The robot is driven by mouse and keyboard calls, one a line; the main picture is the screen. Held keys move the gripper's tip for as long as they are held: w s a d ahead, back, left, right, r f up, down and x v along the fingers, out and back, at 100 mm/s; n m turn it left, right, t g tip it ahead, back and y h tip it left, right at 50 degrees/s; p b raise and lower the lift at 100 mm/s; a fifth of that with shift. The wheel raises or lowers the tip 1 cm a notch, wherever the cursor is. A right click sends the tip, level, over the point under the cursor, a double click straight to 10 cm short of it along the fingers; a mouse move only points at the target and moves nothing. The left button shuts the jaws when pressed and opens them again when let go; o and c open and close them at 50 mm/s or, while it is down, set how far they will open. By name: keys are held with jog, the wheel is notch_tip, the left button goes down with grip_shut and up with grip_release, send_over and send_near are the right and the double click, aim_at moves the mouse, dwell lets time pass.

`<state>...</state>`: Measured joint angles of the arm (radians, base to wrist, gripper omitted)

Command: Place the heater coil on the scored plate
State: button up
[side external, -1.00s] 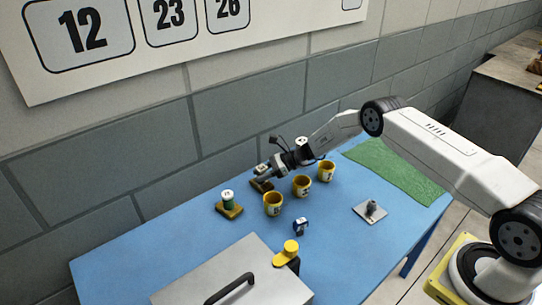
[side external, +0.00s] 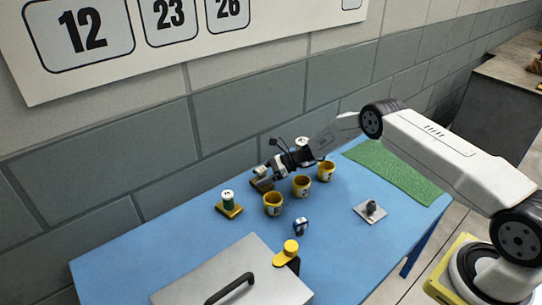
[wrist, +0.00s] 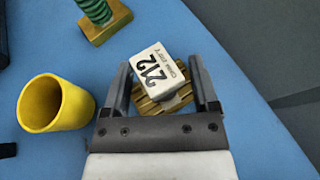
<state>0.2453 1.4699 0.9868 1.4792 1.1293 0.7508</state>
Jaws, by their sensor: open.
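A green ribbed coil with a white top (side external: 228,198), the only coil I can make out, stands upright on a brass plate (side external: 237,212) at the table's left. In the wrist view the coil (wrist: 90,7) is cut off by the top edge. A white block marked 212 (wrist: 155,70) rests on a grooved brass plate (wrist: 183,98), turned a little against it; this plate looks scored. The same block shows in the side view (side external: 261,174). My gripper (side external: 268,169) is open, with its fingers on either side of the block (wrist: 158,62). Contact cannot be told.
Yellow cups (side external: 272,205) (side external: 302,187) (side external: 326,171) stand near my gripper. A small blue item (side external: 300,226), a grey plate with a dark piece (side external: 360,214), a yellow-knobbed post (side external: 290,247) and a grey handled lid (side external: 190,290) are in front. A green mat (side external: 400,170) lies right.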

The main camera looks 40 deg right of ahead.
jog(key=shift+r, duration=0.1)
jog(key=v, duration=1.2)
jog(key=shift+s, duration=0.1)
dwell(0.3)
jog(key=s+a+r+n+g+h, duration=0.1)
jog(key=s+a+r+n+h, duration=0.2)
jog(key=s+n, duration=0.4)
jog(key=s+a+r+n+g+h, duration=0.1)
jog(key=s+a+r+n+h, duration=0.2)
jog(key=s+r+n+h, duration=0.2)
jog(key=s+a+r+n+g+h, duration=0.1)
jog(key=s+a+r+n+h, duration=0.2)
jog(key=s+n, duration=0.8)
jog(key=s+r+h, duration=0.1)
jog(key=s+r, duration=0.1)
jog(key=s, duration=0.3)
jog(key=shift+r, duration=0.3)
